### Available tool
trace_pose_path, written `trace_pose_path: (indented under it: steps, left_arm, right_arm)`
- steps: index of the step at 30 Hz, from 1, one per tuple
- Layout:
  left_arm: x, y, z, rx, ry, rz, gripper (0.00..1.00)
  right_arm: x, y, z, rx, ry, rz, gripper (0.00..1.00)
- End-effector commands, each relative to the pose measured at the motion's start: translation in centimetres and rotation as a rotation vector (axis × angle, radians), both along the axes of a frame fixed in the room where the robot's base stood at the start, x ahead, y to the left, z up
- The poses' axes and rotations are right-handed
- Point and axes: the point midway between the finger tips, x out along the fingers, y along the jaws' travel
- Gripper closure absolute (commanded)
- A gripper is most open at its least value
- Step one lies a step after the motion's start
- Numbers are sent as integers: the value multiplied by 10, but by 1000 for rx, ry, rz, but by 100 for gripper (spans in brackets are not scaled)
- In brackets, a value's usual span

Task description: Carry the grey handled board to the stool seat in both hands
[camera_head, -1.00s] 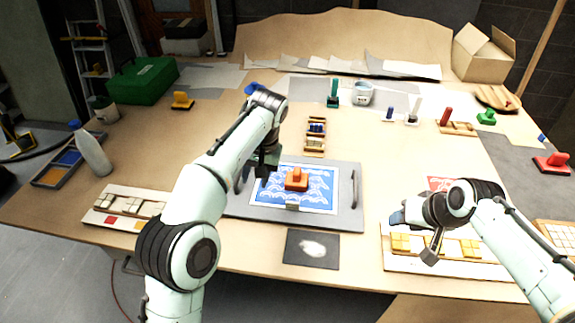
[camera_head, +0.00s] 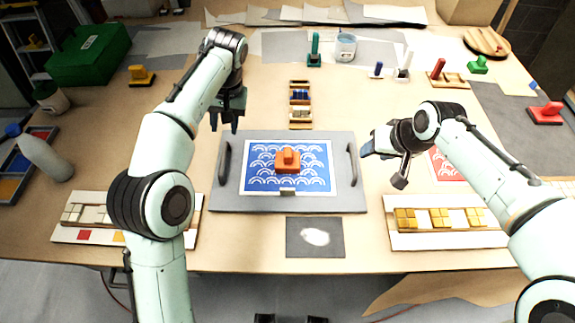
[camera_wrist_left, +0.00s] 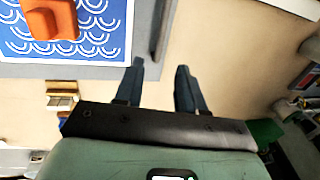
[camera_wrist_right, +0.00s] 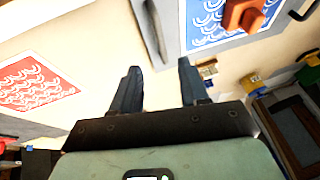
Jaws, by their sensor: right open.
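The grey board (camera_head: 222,197) lies flat on the table with a dark handle at each short side. A blue wave-pattern panel (camera_head: 260,181) and an orange-red handled block (camera_head: 288,168) rest on it. My left gripper (camera_head: 227,127) is open and empty, above and behind the left handle (camera_head: 224,163); that handle also shows in the left wrist view (camera_wrist_left: 160,30). My right gripper (camera_head: 385,168) is open and empty, just right of the right handle (camera_head: 352,165), which also shows in the right wrist view (camera_wrist_right: 156,30). I cannot make out a stool seat.
A dark card (camera_head: 300,240) lies in front of the board. Tile trays stand at front left (camera_head: 70,236) and front right (camera_head: 450,240). A small wooden box (camera_head: 300,115) stands behind. A red wave panel (camera_wrist_right: 35,85) lies at right. Bare table shows left of the board.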

Motion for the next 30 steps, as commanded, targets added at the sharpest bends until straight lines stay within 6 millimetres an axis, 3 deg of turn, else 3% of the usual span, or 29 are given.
trace_pose_path:
  steps: [5,21,30]
  left_arm:
    - [0,4,-15,2,3,2,61]
    - [-2,23,-111,1,4,2,61]
    - [-2,26,-130,0,1,1,61]
  right_arm:
    - [5,3,-15,-1,5,1,56]
    - [41,23,-104,-2,5,0,56]
    - [49,27,-120,0,1,0,56]
